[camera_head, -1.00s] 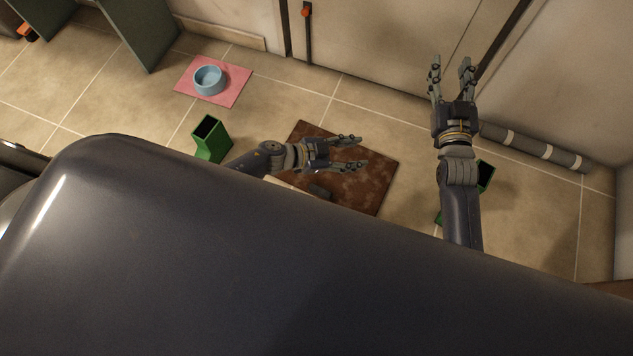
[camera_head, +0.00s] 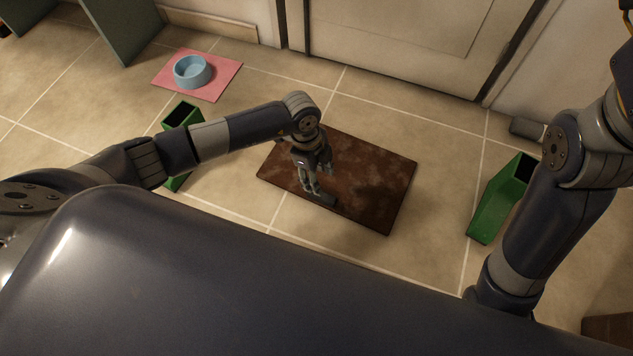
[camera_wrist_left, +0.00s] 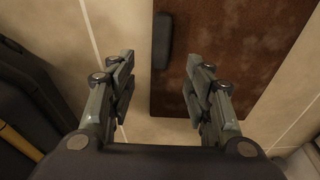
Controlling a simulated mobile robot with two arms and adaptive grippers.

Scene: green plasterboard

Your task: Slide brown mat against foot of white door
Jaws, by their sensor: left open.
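The brown mat (camera_head: 375,185) lies flat and askew on the tiled floor, with a strip of bare tile between it and the white door (camera_head: 400,40) behind. A small dark block (camera_head: 322,200) sits at the mat's near left edge. My left gripper (camera_head: 316,190) points down over the mat's left part, beside this block. In the left wrist view the gripper (camera_wrist_left: 160,80) is open and empty, with the mat (camera_wrist_left: 235,45) and the dark block (camera_wrist_left: 162,40) beyond its fingers. My right arm shows at the right edge; its gripper is out of view.
A green bin (camera_head: 500,200) stands right of the mat, another green bin (camera_head: 182,115) to the left, partly behind my left arm. A blue bowl (camera_head: 192,72) sits on a pink mat (camera_head: 225,80) at the back left. A grey roll (camera_head: 526,128) lies by the right wall.

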